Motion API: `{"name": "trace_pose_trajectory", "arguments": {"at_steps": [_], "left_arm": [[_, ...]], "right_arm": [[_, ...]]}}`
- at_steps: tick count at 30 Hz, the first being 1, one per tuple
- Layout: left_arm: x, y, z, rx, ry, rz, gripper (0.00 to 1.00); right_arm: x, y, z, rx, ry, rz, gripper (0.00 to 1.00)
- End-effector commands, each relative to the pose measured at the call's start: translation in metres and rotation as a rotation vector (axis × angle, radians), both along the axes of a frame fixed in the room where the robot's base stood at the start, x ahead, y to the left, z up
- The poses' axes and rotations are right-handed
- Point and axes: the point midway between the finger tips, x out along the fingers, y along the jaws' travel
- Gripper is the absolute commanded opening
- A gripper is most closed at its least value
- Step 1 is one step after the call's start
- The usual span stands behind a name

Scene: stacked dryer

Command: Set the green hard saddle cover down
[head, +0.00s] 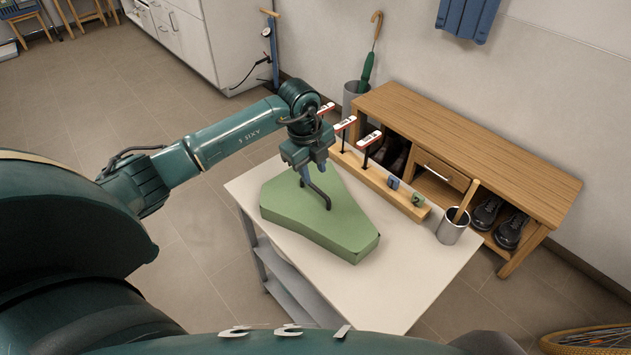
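The green hard saddle cover (325,225) is a wedge-shaped block over the pale table (400,290), wide at the back left and narrower at the front right. It looks level and low; I cannot tell whether its underside touches the tabletop. A dark bent bar, perhaps a handle, stands on its top. My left gripper (306,178) points down over the cover, with its fingertips at the upper end of this bar. The fingers are small and partly overlap the bar, so I cannot tell if they are closed on it. My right gripper is not in view.
A wooden bench (470,150) with shoes is behind. The table's front right is clear.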

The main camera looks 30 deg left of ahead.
Motion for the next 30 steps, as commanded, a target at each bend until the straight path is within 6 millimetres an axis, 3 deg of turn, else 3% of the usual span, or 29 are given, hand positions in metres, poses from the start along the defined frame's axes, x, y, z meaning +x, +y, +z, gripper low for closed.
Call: {"name": "trace_pose_trajectory", "arguments": {"at_steps": [3, 7, 11, 13, 17, 20, 21, 24, 27, 30], "left_arm": [[-0.003, 0.002, 0.025, 0.001, -0.004, -0.001, 0.32], [-0.006, 0.003, 0.043, 0.000, -0.002, 0.000, 0.32], [-0.009, 0.001, 0.051, -0.008, 0.002, -0.007, 0.32], [-0.012, -0.011, 0.047, -0.048, 0.003, -0.042, 0.32], [-0.031, -0.069, 0.025, -0.264, 0.001, -0.199, 0.32], [-0.060, -0.142, 0.016, -0.573, -0.045, -0.348, 0.32], [-0.074, -0.171, 0.019, -0.721, -0.081, -0.388, 0.32], [-0.099, -0.224, 0.041, -1.067, -0.206, -0.394, 0.32], [-0.110, -0.248, 0.067, -1.351, -0.362, -0.266, 0.32], [-0.109, -0.245, 0.083, -1.540, -0.516, -0.019, 0.32]], "right_arm": [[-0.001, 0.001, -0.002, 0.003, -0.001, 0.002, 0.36], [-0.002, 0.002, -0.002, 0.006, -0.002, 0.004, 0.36], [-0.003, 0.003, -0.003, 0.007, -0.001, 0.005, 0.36], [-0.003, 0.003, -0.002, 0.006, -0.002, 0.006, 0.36], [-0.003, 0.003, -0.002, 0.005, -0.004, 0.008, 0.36], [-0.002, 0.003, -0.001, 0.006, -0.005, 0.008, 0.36], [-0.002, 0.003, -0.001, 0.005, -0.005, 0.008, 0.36], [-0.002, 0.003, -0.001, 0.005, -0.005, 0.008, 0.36], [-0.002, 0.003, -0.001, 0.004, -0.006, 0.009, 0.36], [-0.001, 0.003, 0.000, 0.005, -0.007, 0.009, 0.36]]}}
